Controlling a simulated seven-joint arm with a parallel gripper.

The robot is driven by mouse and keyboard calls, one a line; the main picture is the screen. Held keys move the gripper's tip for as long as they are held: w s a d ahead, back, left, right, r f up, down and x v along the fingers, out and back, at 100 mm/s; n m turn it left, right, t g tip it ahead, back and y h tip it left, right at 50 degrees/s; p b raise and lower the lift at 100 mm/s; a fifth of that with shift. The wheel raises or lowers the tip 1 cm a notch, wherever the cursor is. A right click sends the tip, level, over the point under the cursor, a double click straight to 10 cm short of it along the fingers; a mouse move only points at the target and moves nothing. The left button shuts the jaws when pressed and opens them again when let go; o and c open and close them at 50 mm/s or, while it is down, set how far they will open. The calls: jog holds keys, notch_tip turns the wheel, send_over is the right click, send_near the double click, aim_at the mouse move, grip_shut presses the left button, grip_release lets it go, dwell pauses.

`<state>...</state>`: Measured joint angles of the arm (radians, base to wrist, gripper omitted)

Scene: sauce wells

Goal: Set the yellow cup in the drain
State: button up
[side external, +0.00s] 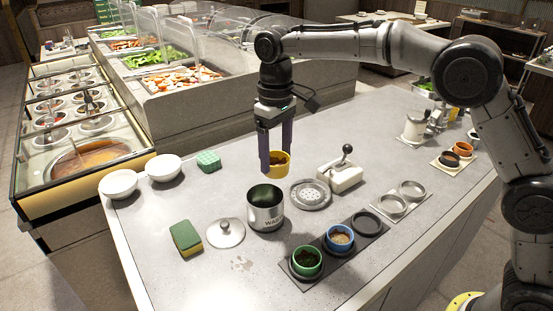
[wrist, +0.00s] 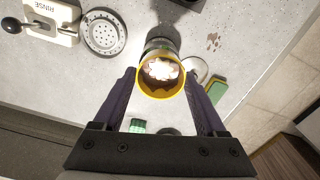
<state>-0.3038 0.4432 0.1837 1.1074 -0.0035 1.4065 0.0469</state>
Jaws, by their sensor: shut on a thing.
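The yellow cup (side external: 278,170) is held upright between the two dark fingers of my gripper (side external: 276,160), above the counter. In the wrist view the cup (wrist: 140,82) faces the camera, with brown on its inner wall and a pale patch inside. The fingers of my gripper (wrist: 161,80) sit on either side of it. The drain, a round perforated metal plate (side external: 310,194), lies on the counter to the right of and below the cup. The drain (wrist: 103,33) is bare and left of the cup in the wrist view.
An open metal waste can (side external: 265,212) stands just in front of the cup. A rinse box with a black-knobbed lever (side external: 341,178) is behind the drain. A lid (side external: 226,233), a sponge (side external: 186,238) and a dark tray with green and blue cups (side external: 325,274) are nearby.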

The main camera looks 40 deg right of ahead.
jog(key=shift+w+f+m, duration=0.15)
jog(key=shift+w+m, duration=0.1)
jog(key=shift+m, duration=0.15)
jog(key=w+d+f+m, duration=0.3)
jog(key=d+f+m, duration=0.55)
jog(key=d, duration=0.55)
jog(key=shift+n, duration=0.35)
jog(key=shift+s+f, duration=0.2)
jog(key=shift+f, duration=3.25)
jog(key=shift+f, duration=0.55)
jog(key=o, duration=1.3)
jog(key=shift+r, duration=0.1)
jog(key=shift+r, duration=3.95)
